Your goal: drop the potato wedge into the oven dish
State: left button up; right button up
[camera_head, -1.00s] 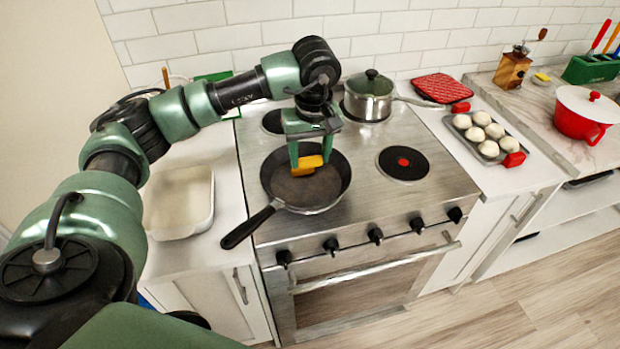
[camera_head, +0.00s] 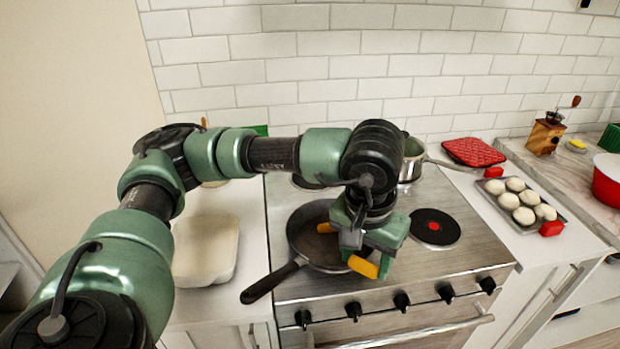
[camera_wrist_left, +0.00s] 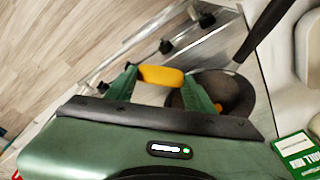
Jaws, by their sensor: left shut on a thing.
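A yellow-orange potato wedge (camera_head: 363,267) is held between the fingers of my left gripper (camera_head: 366,256), above the front right edge of the frying pan. The wedge (camera_wrist_left: 160,76) also spans the two fingers in the left wrist view. The cream oven dish (camera_head: 205,272) stands on the white counter left of the stove, apart from the gripper. In the left wrist view only part of the dish (camera_wrist_left: 309,42) shows at the right edge. The dish looks empty where visible. My right gripper is not in view.
The dark frying pan (camera_head: 303,225) sits on the stove, its handle pointing front left. Another yellow piece (camera_head: 326,228) shows in it. A pot (camera_head: 412,165), partly hidden by my arm, stands behind. A tray of white buns (camera_head: 520,222) is at right.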

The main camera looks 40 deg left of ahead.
aim_at(199, 258)
jog(key=u, duration=1.55)
